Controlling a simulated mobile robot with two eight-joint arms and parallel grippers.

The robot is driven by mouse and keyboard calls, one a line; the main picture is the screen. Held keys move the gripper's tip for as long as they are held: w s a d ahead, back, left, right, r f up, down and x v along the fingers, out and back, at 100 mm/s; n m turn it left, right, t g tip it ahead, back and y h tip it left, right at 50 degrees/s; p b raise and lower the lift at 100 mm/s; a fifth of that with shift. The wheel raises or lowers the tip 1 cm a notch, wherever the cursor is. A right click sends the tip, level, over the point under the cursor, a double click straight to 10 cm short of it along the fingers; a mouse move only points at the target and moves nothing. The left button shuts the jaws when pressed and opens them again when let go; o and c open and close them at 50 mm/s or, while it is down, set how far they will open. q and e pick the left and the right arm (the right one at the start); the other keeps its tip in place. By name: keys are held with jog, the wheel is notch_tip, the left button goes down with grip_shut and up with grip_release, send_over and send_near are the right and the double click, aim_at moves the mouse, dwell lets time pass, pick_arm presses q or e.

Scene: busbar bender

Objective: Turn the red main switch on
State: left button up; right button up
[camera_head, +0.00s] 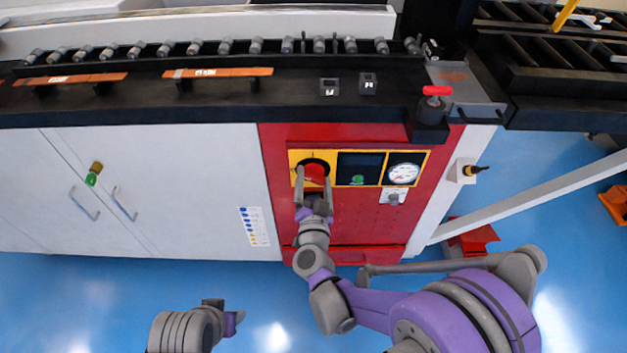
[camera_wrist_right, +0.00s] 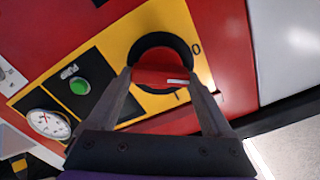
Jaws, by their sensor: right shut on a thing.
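The red main switch (camera_head: 315,170) is a round red knob in a black ring on a yellow plate, on the front of the red cabinet. In the right wrist view the knob (camera_wrist_right: 158,72) has a white mark on its right side, facing between the printed "0" and "I". My right gripper (camera_head: 313,186) has a finger on each side of the knob and is shut on it; the fingers (camera_wrist_right: 160,80) also show in the wrist view. My left gripper (camera_head: 231,318) is low in the head view, away from the cabinet; its jaw opening is not clear.
Right of the switch are a green pump button (camera_head: 357,180) and a round gauge (camera_head: 403,174). White cabinet doors (camera_head: 150,190) are on the left. The blue floor in front is open.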

jog(key=m, duration=0.5)
jog(key=shift+f+m, duration=0.1)
jog(key=shift+m, duration=0.2)
jog(key=m, duration=0.5)
jog(key=shift+f+m, duration=0.1)
jog(key=shift+m, duration=0.2)
jog(key=o, duration=1.1)
jog(key=shift+o, duration=0.2)
jog(key=shift+d, duration=0.1)
jog(key=s, duration=1.1)
jog(key=shift+w, duration=0.1)
